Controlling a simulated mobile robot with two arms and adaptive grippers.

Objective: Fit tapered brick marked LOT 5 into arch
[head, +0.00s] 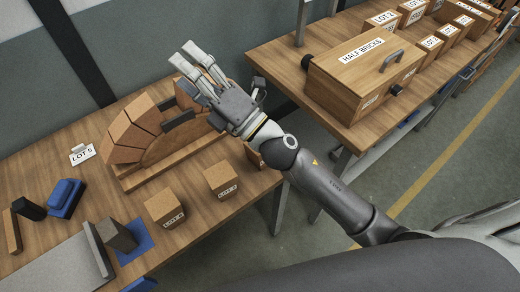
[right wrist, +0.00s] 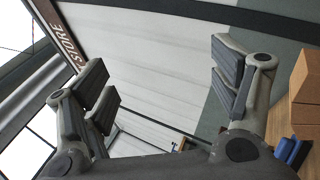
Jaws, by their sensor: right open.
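The arch (head: 128,138) stands on the left bench, several tapered bricks resting on a wooden support (head: 175,152). My right gripper (head: 200,74) is over the arch's right part and hides some of it. It is open with nothing between its fingers, as the right wrist view shows (right wrist: 160,90). Two loose labelled bricks stand in front of the arch, one nearer (head: 165,209) and one to its right (head: 221,179); their lot numbers are too small to read surely. A white card marked LOT 5 (head: 83,153) stands left of the arch. My left gripper is not in view.
A grey board (head: 60,270), a dark block (head: 117,235) on a blue pad and a blue tool (head: 65,198) lie at the bench's left. A wooden HALF BRICKS box (head: 365,75) and several labelled boxes (head: 425,48) stand on the right bench. A gap separates the benches.

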